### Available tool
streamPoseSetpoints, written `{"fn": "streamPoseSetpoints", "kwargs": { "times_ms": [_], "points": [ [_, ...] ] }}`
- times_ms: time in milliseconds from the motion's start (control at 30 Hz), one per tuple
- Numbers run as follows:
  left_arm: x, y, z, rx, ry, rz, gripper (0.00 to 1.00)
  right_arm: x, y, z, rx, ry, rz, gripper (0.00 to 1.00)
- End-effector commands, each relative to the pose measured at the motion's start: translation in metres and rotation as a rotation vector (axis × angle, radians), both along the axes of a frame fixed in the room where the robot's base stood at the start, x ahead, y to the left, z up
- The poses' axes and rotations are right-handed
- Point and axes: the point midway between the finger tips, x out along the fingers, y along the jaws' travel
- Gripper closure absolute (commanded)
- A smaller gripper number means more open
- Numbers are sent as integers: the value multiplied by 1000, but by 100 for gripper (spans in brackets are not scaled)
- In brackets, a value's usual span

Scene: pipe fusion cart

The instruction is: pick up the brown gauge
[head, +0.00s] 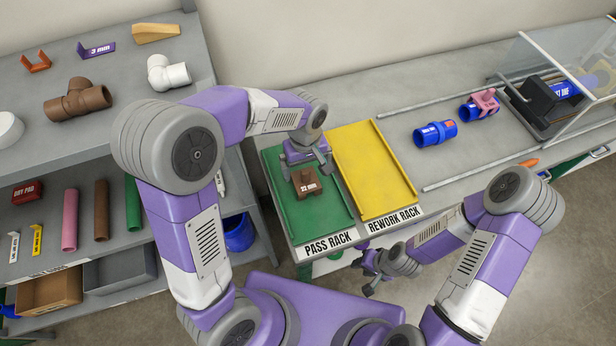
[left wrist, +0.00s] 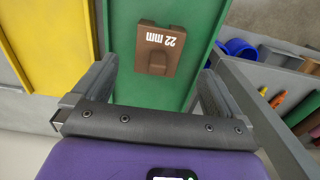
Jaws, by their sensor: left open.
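The brown gauge (head: 306,187), marked 22 mm, lies in the green pass rack tray (head: 334,215). In the left wrist view the gauge (left wrist: 157,50) lies on the green tray floor (left wrist: 180,92), just ahead of the fingers. My left gripper (head: 307,170) is over the tray, close to the gauge. In the left wrist view the left gripper (left wrist: 158,70) is open, its two fingers well apart with nothing between them. My right gripper (head: 369,276) hangs low in front of the bench, away from the gauge; its jaw opening is unclear.
The empty yellow rework rack tray (head: 372,165) is right of the green one. Blue pipe pieces (head: 434,132) lie farther right on the bench. A shelf at left holds brown (head: 78,100) and white fittings, an orange gauge (head: 36,62) and a purple gauge (head: 97,49).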

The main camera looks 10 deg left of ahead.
Motion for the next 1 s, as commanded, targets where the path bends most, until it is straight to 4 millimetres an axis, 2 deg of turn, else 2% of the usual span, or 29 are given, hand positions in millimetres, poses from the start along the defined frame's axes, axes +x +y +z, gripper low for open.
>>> {"fn": "streamPoseSetpoints", "kwargs": {
  "times_ms": [33,367,633,933,967,1000],
  "points": [
    [0,0,-4,2,-2,2,0,0,0,-6,0,0,0,63],
    [2,2,-35,5,0,6,0,1,0,-12,0,-2,-1,63],
    [6,4,-73,4,1,5,0,0,0,-19,0,-1,0,63],
    [6,3,-78,3,-1,5,0,1,0,-19,0,-1,0,63],
    [6,3,-78,3,-1,5,2,1,0,-19,0,-1,0,63],
    [6,3,-78,3,-1,5,8,1,0,-19,0,-1,0,63]
  ]
}}
